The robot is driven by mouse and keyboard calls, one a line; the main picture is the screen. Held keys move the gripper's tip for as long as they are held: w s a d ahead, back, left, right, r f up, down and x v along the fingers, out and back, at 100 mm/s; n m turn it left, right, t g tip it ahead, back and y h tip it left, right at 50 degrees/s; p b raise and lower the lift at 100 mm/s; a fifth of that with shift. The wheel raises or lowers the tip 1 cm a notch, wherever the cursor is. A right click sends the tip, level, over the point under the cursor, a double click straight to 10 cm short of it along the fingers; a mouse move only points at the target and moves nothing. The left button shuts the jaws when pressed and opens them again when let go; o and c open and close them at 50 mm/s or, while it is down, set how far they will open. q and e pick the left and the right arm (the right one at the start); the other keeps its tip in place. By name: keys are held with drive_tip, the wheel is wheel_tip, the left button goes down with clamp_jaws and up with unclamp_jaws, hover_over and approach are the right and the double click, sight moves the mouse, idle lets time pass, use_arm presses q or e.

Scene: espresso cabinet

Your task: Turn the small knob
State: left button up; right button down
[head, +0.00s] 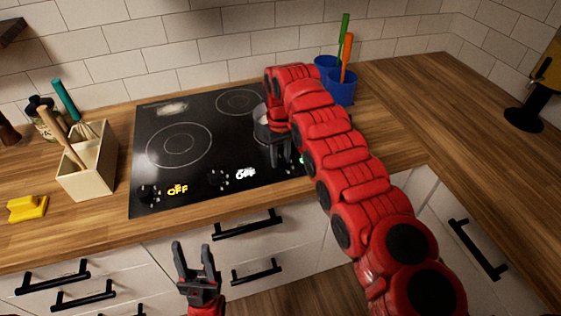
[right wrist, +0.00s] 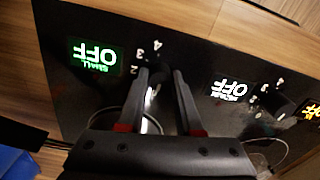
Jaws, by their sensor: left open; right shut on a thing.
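The small knob (right wrist: 158,70) is dark and hard to make out on the black cooktop (head: 205,135). It sits between the fingers of my right gripper (right wrist: 162,76) in the right wrist view. That gripper is shut on it, pointing down. The knob's green-backed display (right wrist: 95,56) reads "SMALL OFF". In the head view my right gripper (head: 281,155) is at the front right of the cooktop, and the arm and fingers hide the knob. My left gripper (head: 197,264) is open and empty, in front of the drawers.
Other knobs stand left along the cooktop front, at the white display (head: 245,174) and the orange "OFF" display (head: 178,189). A utensil box (head: 88,165) and yellow sponge (head: 27,208) lie left; a blue cup (head: 341,90) stands at the back.

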idle(0.3)
drive_tip(key=c, duration=0.6)
unclamp_jaws()
drive_tip(key=shift+r, duration=0.1)
